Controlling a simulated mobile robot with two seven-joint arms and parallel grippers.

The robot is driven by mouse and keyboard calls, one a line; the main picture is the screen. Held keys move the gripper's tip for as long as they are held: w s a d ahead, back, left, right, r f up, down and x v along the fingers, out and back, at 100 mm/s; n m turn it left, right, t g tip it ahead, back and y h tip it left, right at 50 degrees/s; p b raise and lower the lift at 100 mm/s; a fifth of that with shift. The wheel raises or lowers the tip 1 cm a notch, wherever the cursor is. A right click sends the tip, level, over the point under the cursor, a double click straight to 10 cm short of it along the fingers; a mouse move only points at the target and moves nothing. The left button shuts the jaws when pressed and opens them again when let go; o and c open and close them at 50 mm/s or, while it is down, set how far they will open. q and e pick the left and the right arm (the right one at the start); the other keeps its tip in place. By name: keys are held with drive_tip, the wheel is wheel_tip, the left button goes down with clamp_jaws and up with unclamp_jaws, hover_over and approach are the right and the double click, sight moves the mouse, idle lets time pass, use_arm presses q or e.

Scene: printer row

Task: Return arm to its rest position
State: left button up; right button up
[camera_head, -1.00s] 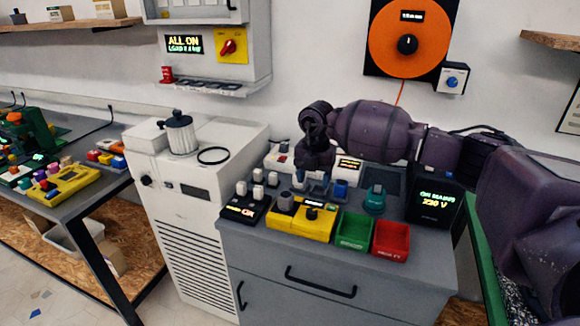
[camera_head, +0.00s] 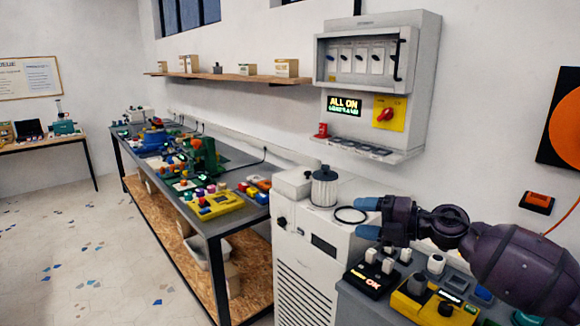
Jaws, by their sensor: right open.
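My right arm (camera_head: 515,262) comes in from the right edge, dark purple and bent at its wrist joint. My right gripper (camera_head: 367,218) points left, its two blue-tipped fingers apart with nothing between them. In the picture it overlaps the white machine's top, just right of the black ring (camera_head: 350,215). Its height above that top is hard to tell. My left gripper is out of view.
The white machine (camera_head: 300,262) carries a lidded metal canister (camera_head: 324,187). Below my arm are a yellow control box (camera_head: 412,302) and a black box (camera_head: 368,280). A wall cabinet (camera_head: 376,60) hangs above. A long workbench (camera_head: 212,222) runs left; open floor (camera_head: 75,250) lies beyond.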

drive_tip(key=s+d+f+m+t+h, duration=0.3)
drive_tip(key=s+f+m+t+h, duration=0.2)
drive_tip(key=f+m, duration=0.6)
drive_tip(key=s+d+f+m+t+h, duration=0.4)
drive_tip(key=s+f+m+h, duration=0.3)
drive_tip(key=m, duration=0.5)
drive_tip(key=s+d+f+m+g+h, duration=0.1)
drive_tip(key=s+d+f+m+g, duration=0.1)
drive_tip(key=s+f, duration=0.7)
drive_tip(key=s+d+f+m+g+h, duration=0.1)
drive_tip(key=s+d+f+m+g, duration=0.1)
drive_tip(key=s+f+m, duration=0.3)
drive_tip(key=s+f, duration=0.4)
drive_tip(key=s, duration=0.3)
drive_tip(key=shift+d+g+h, duration=0.35)
drive_tip(key=shift+g+h, duration=0.05)
drive_tip(key=shift+c, duration=0.3)
